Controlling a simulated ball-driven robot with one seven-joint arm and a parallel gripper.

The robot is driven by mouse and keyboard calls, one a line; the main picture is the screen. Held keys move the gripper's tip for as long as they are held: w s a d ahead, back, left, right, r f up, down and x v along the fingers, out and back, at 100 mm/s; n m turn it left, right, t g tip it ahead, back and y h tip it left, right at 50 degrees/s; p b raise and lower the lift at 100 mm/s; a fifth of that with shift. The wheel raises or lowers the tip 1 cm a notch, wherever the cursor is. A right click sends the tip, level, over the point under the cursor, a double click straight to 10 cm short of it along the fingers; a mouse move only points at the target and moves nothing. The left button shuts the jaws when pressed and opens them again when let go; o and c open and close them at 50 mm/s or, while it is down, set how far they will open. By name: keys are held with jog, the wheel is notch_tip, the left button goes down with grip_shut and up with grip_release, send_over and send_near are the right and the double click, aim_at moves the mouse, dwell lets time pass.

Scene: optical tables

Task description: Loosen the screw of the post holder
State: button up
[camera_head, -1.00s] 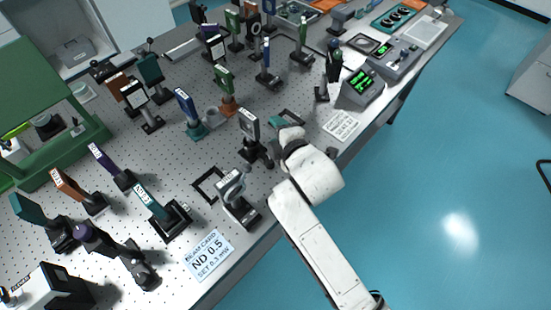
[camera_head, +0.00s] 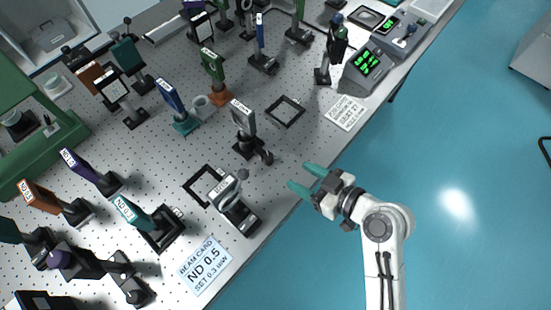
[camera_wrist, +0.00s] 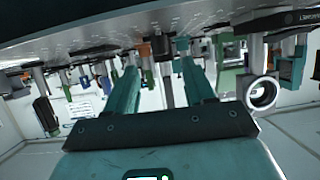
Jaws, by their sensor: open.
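My gripper (camera_head: 300,177) is open and empty, with two teal fingers apart at the table's front edge, pointing toward the table. In the wrist view my gripper (camera_wrist: 158,62) spans its fingers with nothing clamped between them. A post holder (camera_head: 248,150) with a labelled plate on its post stands left of and beyond the fingertips, clear of them. A dark round knob (camera_head: 267,157) sticks out at its lower right. Another post holder (camera_head: 236,212) stands nearer the front edge, left of the gripper. I cannot tell which holder has the screw.
Black square frames (camera_head: 286,110) lie flat on the perforated table (camera_head: 300,137). A beam card (camera_head: 205,265) lies at the front. Several mounted posts crowd the back and left. A green-display meter (camera_head: 367,66) stands at the right. The floor right of the table is clear.

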aim_at(271, 163)
jog(key=p+x, duration=0.1)
jog(key=x, duration=0.8)
jog(key=shift+w+a+f+p, duration=0.15)
jog(key=shift+w+a+p, duration=0.05)
jog(key=shift+p, duration=0.2)
jog(key=shift+c, duration=0.3)
grip_shut()
jog(key=shift+s, duration=0.1)
jog(key=m+t+h+p, duration=0.1)
jog(key=m+p, duration=0.1)
jog(key=shift+s+a+t+h+p, duration=0.15)
jog(key=shift+t+h+p, duration=0.2)
jog(key=shift+t+h, duration=0.05)
jog(key=shift+m+t+h+p, duration=0.4)
jog(key=shift+m+h+p, duration=0.1)
jog(key=shift+m+p, duration=0.15)
